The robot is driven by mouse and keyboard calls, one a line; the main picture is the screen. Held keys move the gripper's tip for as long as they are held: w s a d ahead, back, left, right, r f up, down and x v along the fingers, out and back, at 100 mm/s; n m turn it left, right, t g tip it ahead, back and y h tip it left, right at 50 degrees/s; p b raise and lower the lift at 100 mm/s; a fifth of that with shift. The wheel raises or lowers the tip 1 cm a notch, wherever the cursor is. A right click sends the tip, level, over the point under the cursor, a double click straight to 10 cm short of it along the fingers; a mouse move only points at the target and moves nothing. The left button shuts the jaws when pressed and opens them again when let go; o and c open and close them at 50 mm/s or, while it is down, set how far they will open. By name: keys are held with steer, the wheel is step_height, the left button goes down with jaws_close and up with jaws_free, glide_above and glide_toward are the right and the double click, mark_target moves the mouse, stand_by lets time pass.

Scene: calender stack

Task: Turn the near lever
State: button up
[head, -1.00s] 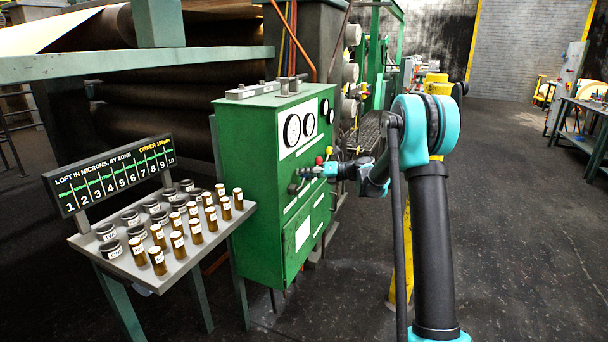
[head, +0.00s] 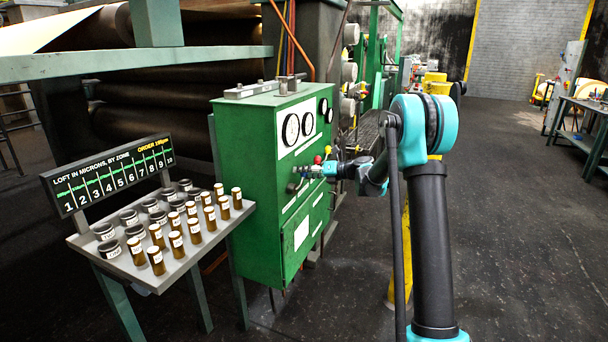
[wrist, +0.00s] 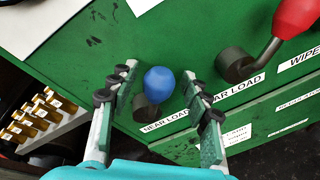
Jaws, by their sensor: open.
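The near lever has a blue ball knob (wrist: 160,81) and a dark round hub (wrist: 146,107) on the green cabinet face. In the head view my gripper (head: 306,173) is at the cabinet's front face and partly hides the lever.
A second lever with a red knob (wrist: 296,14) stands to the right. The green cabinet (head: 250,150) carries dials above the levers. A tray table (head: 157,283) with several brown vials and dark tins stands left of it. Floor is open at right.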

steer(key=v, duration=1.2)
steer(key=s+d+f+n+h, duration=0.4)
steer(key=s+n, duration=0.6)
steer(key=s, duration=0.4)
steer(key=s+d+f+n+g+h, duration=0.1)
steer(key=s+d+f+n+h, duration=0.4)
steer(key=s+n, duration=0.5)
steer(key=s+d+f+n+h, duration=0.5)
steer(key=s+f+n, duration=0.3)
steer(key=s, duration=1)
steer(key=d+n, duration=0.1)
steer(key=n, duration=0.1)
steer(key=shift+s+d+f+n, duration=0.2)
steer(key=shift+s+n, duration=0.1)
steer(key=shift+n, duration=0.1)
